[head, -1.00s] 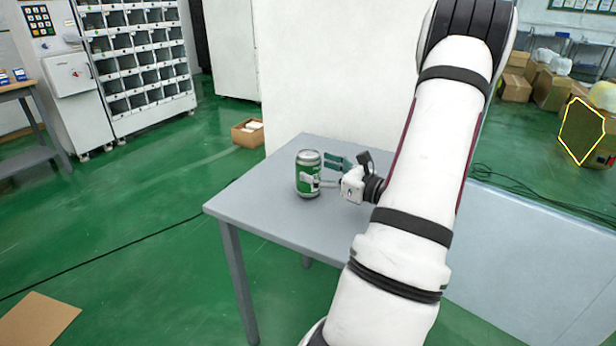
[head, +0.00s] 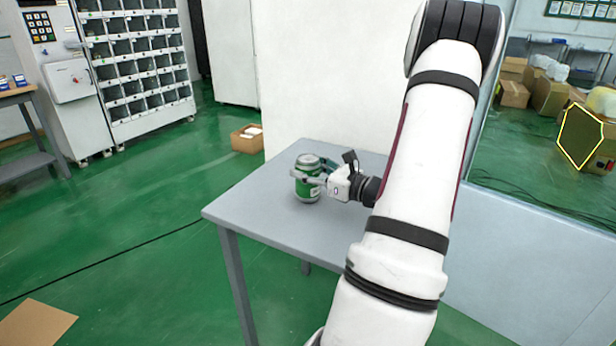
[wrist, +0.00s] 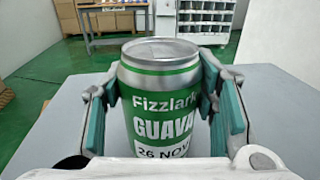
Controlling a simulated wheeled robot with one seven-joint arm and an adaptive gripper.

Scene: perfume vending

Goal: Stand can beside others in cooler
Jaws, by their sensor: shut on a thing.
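A green and silver can (head: 307,187) is upright at the left part of the grey table (head: 255,215) in the head view. In the wrist view the can (wrist: 163,105) faces me with its "Fizzlark GUAVA" label, and its silver top shows. My gripper (head: 311,175) reaches it from the right and is shut on it, with one teal-padded finger on each side. I cannot tell whether the can's base touches the tabletop. No other cans and no clearly recognisable cooler interior show.
A large white panel (head: 330,70) stands behind the table. A vending machine with many compartments (head: 140,65) is at the far left. A cardboard box (head: 247,140) is on the floor behind the table. The tabletop around the can looks clear.

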